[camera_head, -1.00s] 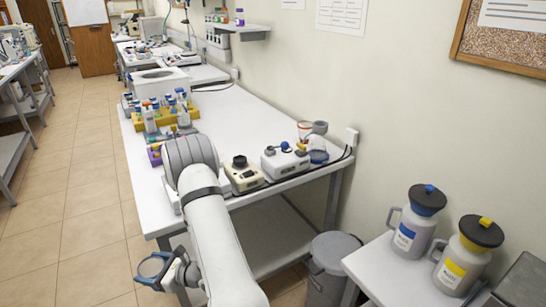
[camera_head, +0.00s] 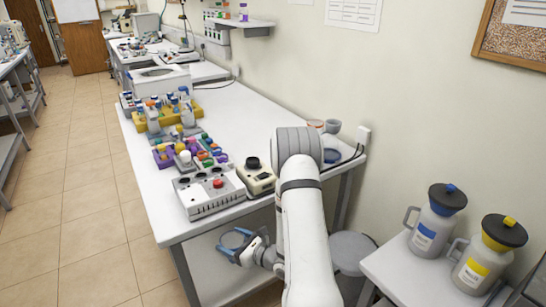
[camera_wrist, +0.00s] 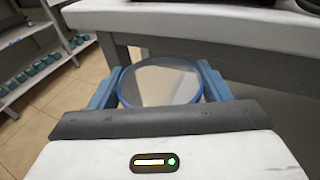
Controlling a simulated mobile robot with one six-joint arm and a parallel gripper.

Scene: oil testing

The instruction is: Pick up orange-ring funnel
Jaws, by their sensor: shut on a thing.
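The orange-ring funnel (camera_head: 315,123) stands at the back right of the long bench in the head view, partly hidden behind my arm. A grey cup-like piece (camera_head: 333,126) is beside it, and a blue round piece (camera_head: 331,156) lies nearer. My gripper (camera_head: 236,239) is low, at the bench's front edge, apart from the orange-ring funnel. Its light-blue fingers are shut on a round blue-rimmed piece (camera_wrist: 160,84), which shows between them in the wrist view. Its centre looks grey-beige; its lower part is hidden. The orange-ring funnel is not visible in the wrist view.
The bench (camera_head: 250,112) has a clear middle. A grey device with a red knob (camera_head: 208,192) and a beige device (camera_head: 257,177) stand near its front edge. Coloured racks line its left side. Blue and yellow jugs (camera_head: 430,222) (camera_head: 484,258) stand on a side table at right.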

